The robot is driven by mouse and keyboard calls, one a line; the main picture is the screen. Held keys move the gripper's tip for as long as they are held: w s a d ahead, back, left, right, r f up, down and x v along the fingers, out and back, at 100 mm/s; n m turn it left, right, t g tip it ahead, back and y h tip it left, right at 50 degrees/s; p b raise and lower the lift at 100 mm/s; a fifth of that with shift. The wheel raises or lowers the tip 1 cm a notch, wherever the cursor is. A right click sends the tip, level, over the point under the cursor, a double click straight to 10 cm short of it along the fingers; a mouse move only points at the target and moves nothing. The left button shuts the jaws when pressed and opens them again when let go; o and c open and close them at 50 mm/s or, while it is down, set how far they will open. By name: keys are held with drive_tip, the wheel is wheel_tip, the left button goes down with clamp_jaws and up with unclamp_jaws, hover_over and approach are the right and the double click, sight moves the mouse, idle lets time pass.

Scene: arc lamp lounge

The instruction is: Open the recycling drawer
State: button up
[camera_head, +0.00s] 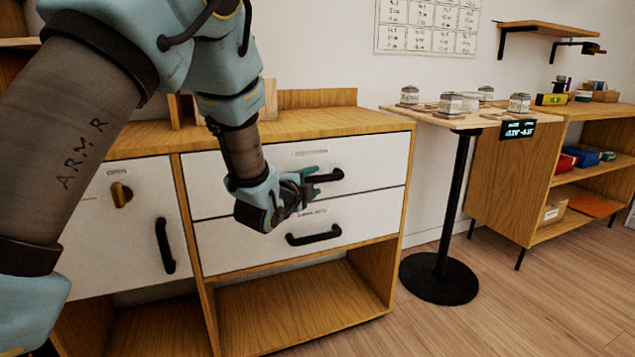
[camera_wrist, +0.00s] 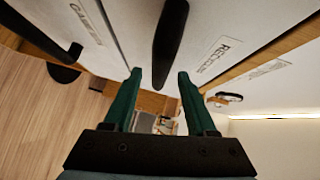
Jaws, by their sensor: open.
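The recycling drawer (camera_head: 378,160) is the upper white drawer of the wooden cabinet and looks shut. Its label (camera_wrist: 219,52) begins "RECY" in the wrist view. Its black bar handle (camera_head: 330,176) also shows in the wrist view (camera_wrist: 170,40). My gripper (camera_head: 312,175) is at the handle's left end in the head view. Its green fingers (camera_wrist: 159,76) are open, with one end of the handle showing between the tips in the wrist view. I cannot tell whether they touch it. My gripper hides part of the drawer front.
Below is a second shut drawer (camera_head: 365,217) with its own black handle (camera_head: 313,236). A cabinet door (camera_head: 110,235) with a black handle and a brass knob is at left. A small black-legged table (camera_head: 440,117) stands at right. Floor (camera_head: 480,310) is clear at lower right.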

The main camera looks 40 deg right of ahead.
drive_tip(key=shift+x, duration=1.5)
clamp_jaws()
idle(0.4)
